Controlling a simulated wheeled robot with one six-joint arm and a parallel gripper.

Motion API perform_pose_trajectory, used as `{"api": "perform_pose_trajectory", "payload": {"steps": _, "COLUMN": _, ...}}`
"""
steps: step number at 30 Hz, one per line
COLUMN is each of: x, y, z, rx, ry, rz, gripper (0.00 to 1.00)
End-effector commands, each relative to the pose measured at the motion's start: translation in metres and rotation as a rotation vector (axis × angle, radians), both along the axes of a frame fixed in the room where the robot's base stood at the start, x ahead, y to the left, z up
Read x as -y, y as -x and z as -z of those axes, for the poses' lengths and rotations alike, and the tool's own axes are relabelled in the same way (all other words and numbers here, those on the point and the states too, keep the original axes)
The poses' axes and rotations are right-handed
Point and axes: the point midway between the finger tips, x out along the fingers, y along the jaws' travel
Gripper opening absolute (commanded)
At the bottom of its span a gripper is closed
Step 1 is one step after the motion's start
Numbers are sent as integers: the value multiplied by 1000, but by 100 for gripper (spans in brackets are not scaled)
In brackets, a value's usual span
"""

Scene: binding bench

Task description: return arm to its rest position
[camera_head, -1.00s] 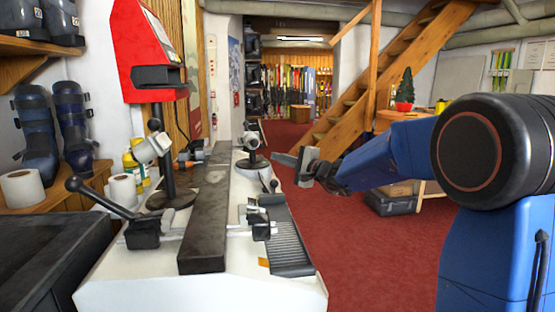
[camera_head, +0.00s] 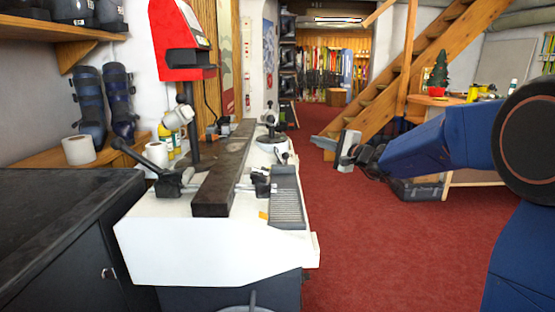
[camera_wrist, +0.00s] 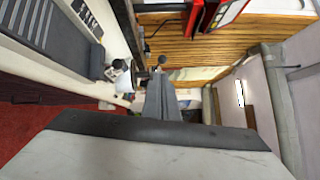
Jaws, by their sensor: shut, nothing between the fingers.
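My blue arm (camera_head: 430,145) reaches in from the right in the head view. My gripper (camera_head: 348,150) is at its left end, above the red carpet and to the right of the white binding bench (camera_head: 210,235). It is apart from the bench and holds nothing. In the wrist view the gripper's fingers (camera_wrist: 160,98) show close together, shut and empty. The bench carries a long dark bar (camera_head: 225,170), clamps with lever handles and a ribbed grey plate (camera_head: 286,200).
A dark cabinet (camera_head: 60,210) stands left of the bench. A red machine (camera_head: 180,40) rises behind it. Wooden stairs (camera_head: 390,80) and a table with a small potted tree (camera_head: 438,75) stand behind my arm. The red carpet (camera_head: 380,250) right of the bench is clear.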

Motion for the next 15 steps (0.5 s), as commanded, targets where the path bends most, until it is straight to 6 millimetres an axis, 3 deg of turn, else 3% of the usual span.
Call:
{"api": "perform_pose_trajectory", "payload": {"steps": 8, "x": -13, "y": 33, "z": -1, "rx": 1, "ry": 73, "rz": -60, "gripper": 0}}
{"api": "perform_pose_trajectory", "payload": {"steps": 15, "x": -27, "y": 79, "z": 3, "rx": -3, "ry": 177, "rz": -138, "gripper": 0}}
